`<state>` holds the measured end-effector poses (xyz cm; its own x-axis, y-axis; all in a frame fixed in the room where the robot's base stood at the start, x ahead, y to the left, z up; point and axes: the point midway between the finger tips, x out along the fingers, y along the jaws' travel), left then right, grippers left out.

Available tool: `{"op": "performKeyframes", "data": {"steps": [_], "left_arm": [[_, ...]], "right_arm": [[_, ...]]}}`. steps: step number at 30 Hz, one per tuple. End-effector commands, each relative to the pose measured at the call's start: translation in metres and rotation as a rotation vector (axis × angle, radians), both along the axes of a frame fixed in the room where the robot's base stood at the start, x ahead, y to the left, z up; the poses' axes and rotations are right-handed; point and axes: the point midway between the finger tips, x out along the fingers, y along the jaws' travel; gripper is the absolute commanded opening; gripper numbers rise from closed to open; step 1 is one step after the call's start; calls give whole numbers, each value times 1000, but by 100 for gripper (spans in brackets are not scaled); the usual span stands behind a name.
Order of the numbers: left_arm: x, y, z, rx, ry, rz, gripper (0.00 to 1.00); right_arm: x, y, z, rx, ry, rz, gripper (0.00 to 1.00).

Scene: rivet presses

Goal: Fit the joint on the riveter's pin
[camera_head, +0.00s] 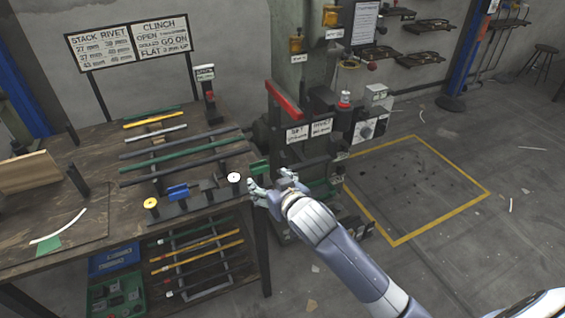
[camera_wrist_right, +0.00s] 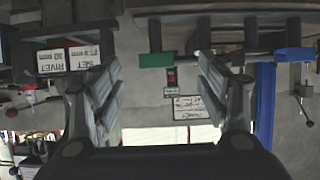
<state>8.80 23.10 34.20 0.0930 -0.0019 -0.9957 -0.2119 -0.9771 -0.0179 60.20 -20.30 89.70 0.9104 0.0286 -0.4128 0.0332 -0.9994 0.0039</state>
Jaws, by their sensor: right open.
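The riveter (camera_head: 320,130) is a dark green press with a red lever (camera_head: 284,100) and labels reading SET and RIVET. Its labels (camera_wrist_right: 68,58) show upside down in the right wrist view. My right gripper (camera_head: 270,184) is at the table's right front corner, just in front of the press. Its two fingers stand apart with nothing between them in the right wrist view (camera_wrist_right: 158,85). A small green block (camera_head: 259,168) is just behind the gripper. I cannot pick out the joint or the pin for sure. My left gripper is not in view.
The wooden table (camera_head: 100,220) carries a rack of coloured rods (camera_head: 180,147). A row of small fittings, including a blue one (camera_head: 178,192), lies along its front edge. Green and blue bins (camera_head: 115,296) stand below. The yellow-outlined floor area (camera_head: 415,185) is clear.

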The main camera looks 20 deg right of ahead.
Motion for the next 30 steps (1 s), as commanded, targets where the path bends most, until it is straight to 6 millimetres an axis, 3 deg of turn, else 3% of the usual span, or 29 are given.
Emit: {"op": "performKeyframes", "data": {"steps": [2, 5, 16, 23, 30], "left_arm": [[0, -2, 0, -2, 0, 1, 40], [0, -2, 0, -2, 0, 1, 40], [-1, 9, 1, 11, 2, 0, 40], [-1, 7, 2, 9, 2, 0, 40], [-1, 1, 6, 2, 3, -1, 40]], "right_arm": [[-1, 3, 16, 7, -23, 2, 68], [3, 3, 21, 10, -33, 1, 68], [46, 4, 4, 11, -34, 0, 68], [56, 4, 1, 10, -33, 0, 68], [83, -1, -8, 10, -33, 0, 68]]}}
